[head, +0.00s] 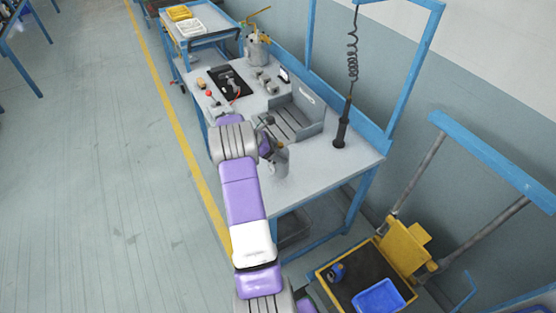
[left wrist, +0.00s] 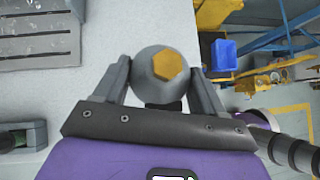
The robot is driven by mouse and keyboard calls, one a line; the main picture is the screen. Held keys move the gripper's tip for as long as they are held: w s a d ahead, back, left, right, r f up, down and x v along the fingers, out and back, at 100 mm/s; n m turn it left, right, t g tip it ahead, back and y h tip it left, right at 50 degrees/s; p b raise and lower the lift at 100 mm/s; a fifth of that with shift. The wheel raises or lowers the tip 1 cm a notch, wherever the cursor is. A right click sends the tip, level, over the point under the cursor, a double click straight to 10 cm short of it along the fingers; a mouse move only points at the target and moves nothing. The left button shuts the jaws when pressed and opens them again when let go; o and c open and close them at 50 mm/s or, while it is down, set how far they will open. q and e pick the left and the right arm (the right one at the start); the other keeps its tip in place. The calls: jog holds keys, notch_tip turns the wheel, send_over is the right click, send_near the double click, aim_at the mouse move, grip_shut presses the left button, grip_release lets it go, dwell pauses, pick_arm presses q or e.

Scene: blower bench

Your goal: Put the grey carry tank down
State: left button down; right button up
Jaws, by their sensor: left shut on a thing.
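The grey carry tank (head: 281,165) is at the near end of the bench, upright or nearly so. In the left wrist view, the tank (left wrist: 150,62) shows as a round grey top with a yellow hexagonal cap (left wrist: 168,65). My left gripper (head: 271,147) is shut on it, with one finger on each side. My arm hides part of the tank in the head view, and I cannot tell whether its base touches the bench top (head: 325,170). My right gripper is not in view.
A grey slotted tray (head: 288,122) lies behind the tank. A black tool (head: 342,128) hangs on a coiled cord to its right. Another grey vessel (head: 257,52) stands at the far end. A yellow cart (head: 402,255) with a blue bin (head: 379,297) stands beside the bench.

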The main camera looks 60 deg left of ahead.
pick_arm(q)
jog(key=shift+f, duration=1.7)
jog(key=shift+f+b, duration=0.15)
jog(key=shift+b, duration=0.15)
jog(key=shift+c, duration=0.4)
grip_release()
jog(key=p+v, duration=0.1)
jog(key=v, duration=1.1)
